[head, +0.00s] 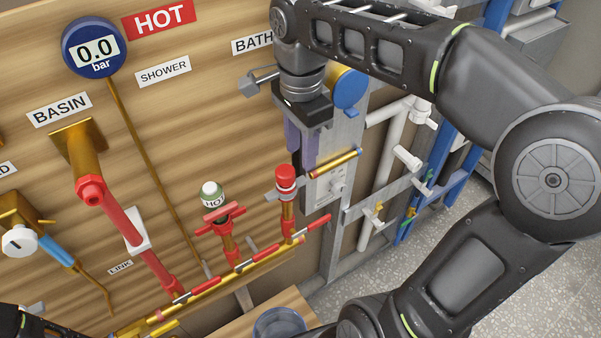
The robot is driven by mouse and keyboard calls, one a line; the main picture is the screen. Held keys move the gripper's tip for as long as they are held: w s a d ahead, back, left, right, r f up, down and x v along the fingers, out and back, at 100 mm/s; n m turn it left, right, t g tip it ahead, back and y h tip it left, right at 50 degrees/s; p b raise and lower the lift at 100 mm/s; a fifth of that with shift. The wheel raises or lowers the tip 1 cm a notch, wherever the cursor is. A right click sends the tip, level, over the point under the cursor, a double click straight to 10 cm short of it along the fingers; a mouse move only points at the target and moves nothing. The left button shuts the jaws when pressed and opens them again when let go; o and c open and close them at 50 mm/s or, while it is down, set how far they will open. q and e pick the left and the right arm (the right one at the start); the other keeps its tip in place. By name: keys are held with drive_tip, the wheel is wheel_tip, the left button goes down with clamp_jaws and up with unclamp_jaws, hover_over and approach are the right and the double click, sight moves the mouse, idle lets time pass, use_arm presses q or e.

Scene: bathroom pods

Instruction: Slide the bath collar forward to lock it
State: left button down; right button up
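The BATH label (252,44) is on the wooden panel at the upper middle, partly covered by my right arm. My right gripper (302,160) points down just below and right of it, with its purplish fingers near the panel's right edge. The fingers look close together, and I cannot see whether anything is between them. No bath collar can be made out clearly; the gripper and wrist hide the area under the label. A grey metal fitting (252,84) sticks out left of the wrist. My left gripper is not in view.
A brass tube with coloured ends (336,161) lies right of the fingers. A red-capped valve (286,178) stands just below them. A blue disc (348,89) is behind the wrist.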

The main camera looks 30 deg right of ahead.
sight(301, 180)
drive_tip(key=shift+f+b, duration=0.55)
drive_tip(key=shift+f, duration=2.85)
drive_tip(key=shift+c, duration=0.4)
clamp_jaws()
